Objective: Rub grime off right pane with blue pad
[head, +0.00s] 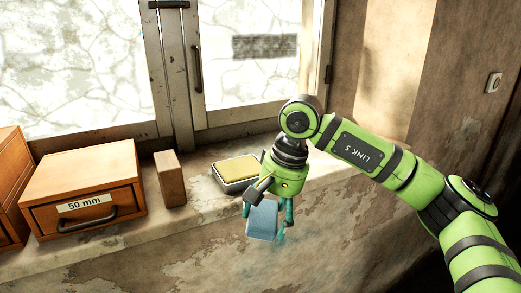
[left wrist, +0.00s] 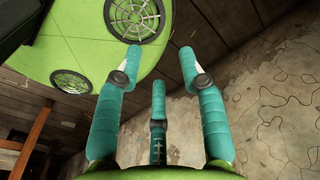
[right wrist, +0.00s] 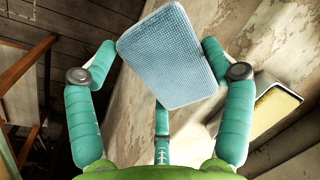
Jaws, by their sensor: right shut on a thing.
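The blue pad (head: 262,219) is held in my right gripper (head: 267,208), in front of the sill's edge and below the window. In the right wrist view the pad (right wrist: 172,55) sits between the teal fingers, its textured face showing. The right pane (head: 250,75) is pale and cracked-looking, with a dark grey grime patch (head: 265,47) in its upper part. My right gripper is well below the patch and apart from the pane. My left gripper (left wrist: 158,70) shows only in its own wrist view, with its fingers spread and nothing between them.
On the sill (head: 205,200) stand a grey tray with a yellow sponge (head: 238,168), a wooden block (head: 170,179) and a drawer box marked 50 mm (head: 85,187). A window handle (head: 197,69) sticks out left of the right pane. A switch (head: 493,82) is on the right wall.

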